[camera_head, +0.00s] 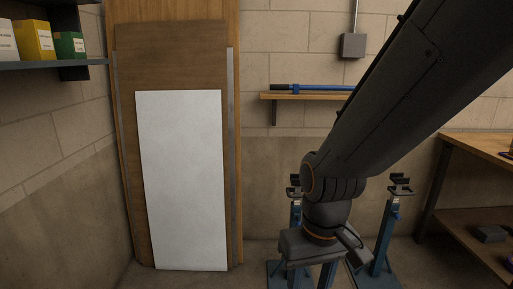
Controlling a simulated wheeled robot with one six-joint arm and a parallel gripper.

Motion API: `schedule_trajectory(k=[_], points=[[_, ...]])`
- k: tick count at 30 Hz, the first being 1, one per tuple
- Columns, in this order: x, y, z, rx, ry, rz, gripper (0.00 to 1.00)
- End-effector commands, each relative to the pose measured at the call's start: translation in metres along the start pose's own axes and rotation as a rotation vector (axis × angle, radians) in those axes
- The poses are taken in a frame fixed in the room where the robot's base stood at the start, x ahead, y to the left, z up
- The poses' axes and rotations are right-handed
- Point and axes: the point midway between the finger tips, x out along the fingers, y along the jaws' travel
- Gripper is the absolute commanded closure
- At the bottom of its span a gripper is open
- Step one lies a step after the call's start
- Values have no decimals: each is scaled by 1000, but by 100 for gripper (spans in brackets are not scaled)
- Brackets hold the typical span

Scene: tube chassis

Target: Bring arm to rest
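My arm (420,85) reaches in from the upper right and slopes down to the lower middle. Its dark wrist has thin orange rings. My gripper (322,250) is at the lower end of the arm, in front of the blue stands. Its fingers are not clear against the dark parts behind, so its opening and anything between the fingers cannot be told.
Blue stands (386,237) with dark cradles stand behind my wrist. A wooden workbench (480,146) is at right. A wall shelf (310,96) holds a blue tool (312,88). Boards with a white panel (185,180) lean left. Boxes (35,40) sit on an upper-left shelf.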

Motion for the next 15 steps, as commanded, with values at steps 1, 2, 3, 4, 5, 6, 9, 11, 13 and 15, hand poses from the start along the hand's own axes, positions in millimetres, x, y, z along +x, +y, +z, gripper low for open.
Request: schedule_trajectory(k=[1, 2, 3, 4, 5, 6, 9, 11, 13, 15], points=[[-19, 8, 5, 25, -3, 4, 60], [-25, 12, 6, 38, -4, 6, 60], [-33, 18, 8, 55, -5, 8, 60], [-40, 22, 10, 68, -6, 10, 60], [-46, 27, 12, 80, -7, 12, 60], [-54, 33, 14, 97, -9, 15, 60], [-74, 47, 21, 137, -13, 22, 60], [-85, 55, 25, 160, -14, 25, 60], [-96, 64, 29, 184, -16, 28, 60], [-104, 70, 33, 203, -18, 31, 60]])
